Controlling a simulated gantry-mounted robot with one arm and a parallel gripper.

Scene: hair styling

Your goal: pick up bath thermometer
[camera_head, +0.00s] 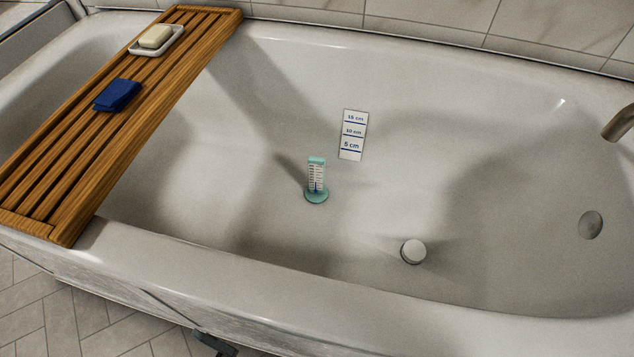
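The bath thermometer (316,179) stands upright inside the white bathtub (270,271), near the middle of its floor. It has a round teal base, a pale upright scale with dark marks, and a teal top. Nothing touches its sides, and it is fully visible.
A depth marker strip (353,135) is behind the thermometer. A drain plug (413,251) lies right of it, with an overflow cover (590,225) and spout (620,123) farther right. A wooden bath tray (73,216) spans the left, carrying soap (155,37) and a blue cloth (117,95).

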